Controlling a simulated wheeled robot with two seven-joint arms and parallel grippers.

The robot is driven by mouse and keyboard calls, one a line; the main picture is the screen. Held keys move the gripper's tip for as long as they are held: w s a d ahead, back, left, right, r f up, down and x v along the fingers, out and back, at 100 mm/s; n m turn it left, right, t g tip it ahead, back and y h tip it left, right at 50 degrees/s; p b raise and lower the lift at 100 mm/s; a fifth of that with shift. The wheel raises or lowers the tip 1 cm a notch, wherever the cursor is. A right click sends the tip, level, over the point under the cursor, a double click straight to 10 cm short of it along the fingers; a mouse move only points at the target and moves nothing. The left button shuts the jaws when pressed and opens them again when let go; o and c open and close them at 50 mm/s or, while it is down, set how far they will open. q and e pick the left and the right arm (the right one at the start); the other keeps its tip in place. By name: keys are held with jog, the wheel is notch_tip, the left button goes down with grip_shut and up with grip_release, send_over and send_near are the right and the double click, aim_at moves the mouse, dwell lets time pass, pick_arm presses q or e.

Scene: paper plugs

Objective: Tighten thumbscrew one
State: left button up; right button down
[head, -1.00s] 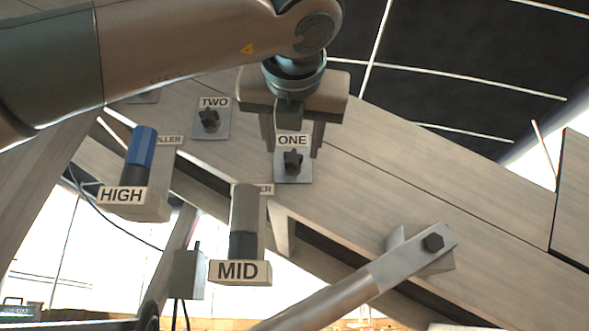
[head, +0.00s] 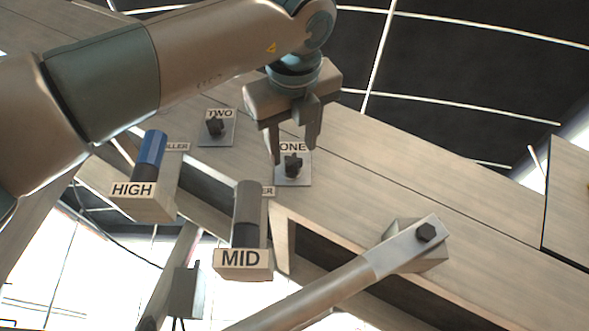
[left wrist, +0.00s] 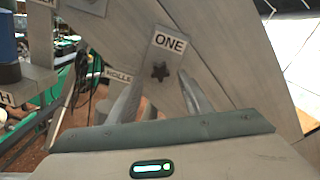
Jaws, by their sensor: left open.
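Thumbscrew one (head: 292,166) is a dark knob on a grey plate under the label ONE (head: 292,147). In the left wrist view the fingers (left wrist: 155,78) are spread and hold nothing. Whether they touch the plate cannot be told. My right gripper is not in view.
Thumbscrew two (head: 215,127) sits on its own plate to the left. A blue-topped handle (head: 152,149) marked HIGH and a grey one (head: 248,208) marked MID stand in front. A bolted metal bar (head: 345,284) runs across the lower right. The slanted panel right of ONE is clear.

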aim_at(293, 160)
pick_arm(q)
jog(key=n, duration=0.1)
jog(key=n+b, duration=0.2)
jog(key=shift+f+n, duration=0.25)
jog(key=shift+n, duration=0.15)
jog(key=shift+n+b, duration=0.5)
jog(key=shift+n, duration=0.2)
jog(key=n+b, duration=0.1)
jog(key=n, duration=0.2)
jog(key=shift+r+n, duration=0.1)
jog(key=shift+n, duration=0.3)
jog(key=n+b, duration=0.1)
jog(key=n, duration=0.2)
jog(key=shift+r, duration=0.15)
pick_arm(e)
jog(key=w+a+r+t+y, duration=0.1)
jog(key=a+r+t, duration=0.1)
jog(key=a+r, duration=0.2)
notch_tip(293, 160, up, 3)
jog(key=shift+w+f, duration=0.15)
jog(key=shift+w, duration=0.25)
pick_arm(q)
jog(key=shift+w, duration=0.2)
jog(key=shift+w+p, duration=0.55)
jog(key=shift+w, duration=1.25)
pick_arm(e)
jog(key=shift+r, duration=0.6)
